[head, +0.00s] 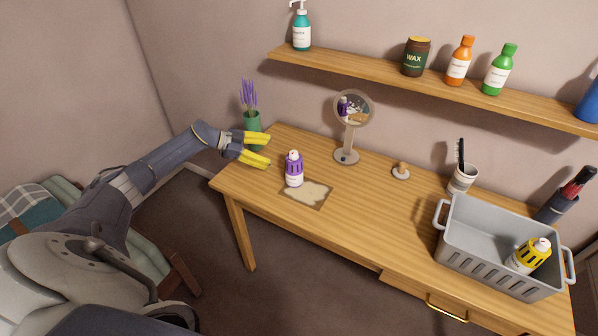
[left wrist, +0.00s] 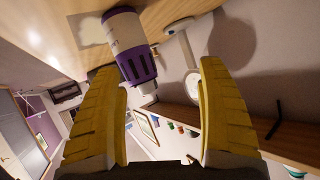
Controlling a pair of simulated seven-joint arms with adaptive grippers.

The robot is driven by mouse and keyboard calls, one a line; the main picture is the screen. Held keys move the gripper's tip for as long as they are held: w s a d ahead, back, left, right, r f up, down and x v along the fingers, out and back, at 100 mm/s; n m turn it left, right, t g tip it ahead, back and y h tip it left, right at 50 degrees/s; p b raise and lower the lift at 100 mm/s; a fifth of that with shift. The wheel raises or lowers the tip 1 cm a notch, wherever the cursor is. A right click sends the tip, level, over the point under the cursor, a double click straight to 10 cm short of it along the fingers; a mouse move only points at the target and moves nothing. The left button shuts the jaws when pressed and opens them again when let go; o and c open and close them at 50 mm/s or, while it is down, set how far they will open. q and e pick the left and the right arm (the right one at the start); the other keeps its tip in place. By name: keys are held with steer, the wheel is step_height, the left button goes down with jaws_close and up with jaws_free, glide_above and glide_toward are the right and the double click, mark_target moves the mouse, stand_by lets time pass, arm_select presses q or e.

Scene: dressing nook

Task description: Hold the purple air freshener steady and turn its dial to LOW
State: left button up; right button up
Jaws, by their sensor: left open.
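The purple air freshener (head: 293,170) stands upright on the wooden table, at the back edge of a beige patterned mat (head: 313,194). It has a white body, a purple slotted upper part and a white top. Its dial setting is too small to read. My left gripper (head: 257,150) is open and empty, just left of the air freshener and apart from it, fingers pointing toward it. In the left wrist view the air freshener (left wrist: 129,45) shows beyond and between the two yellow fingers, touching neither. My right gripper is not in view.
A round mirror (head: 352,108) stands behind the air freshener, and a green vase (head: 252,121) of lavender stands behind my left gripper. A grey basket (head: 480,254) holding a yellow air freshener (head: 527,257) stands at the right. The table (head: 365,211) is clear between mat and basket.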

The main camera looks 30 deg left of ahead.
mark_target(292, 175)
arm_select(q)
steer(key=shift+n+g+h, duration=0.3)
steer(key=shift+n+g, duration=0.4)
steer(key=shift+n, duration=0.1)
steer(key=s+d+f, duration=0.2)
steer(key=f, duration=0.1)
steer(key=shift+s+f, duration=0.15)
steer(key=shift+s, duration=0.15)
steer(key=shift+s+d+f, duration=0.1)
steer(key=shift+d+f, duration=0.15)
steer(key=shift+f, duration=0.15)
steer(key=shift+x, duration=4.8)
steer(key=shift+s, duration=0.1)
steer(key=c, duration=0.7)
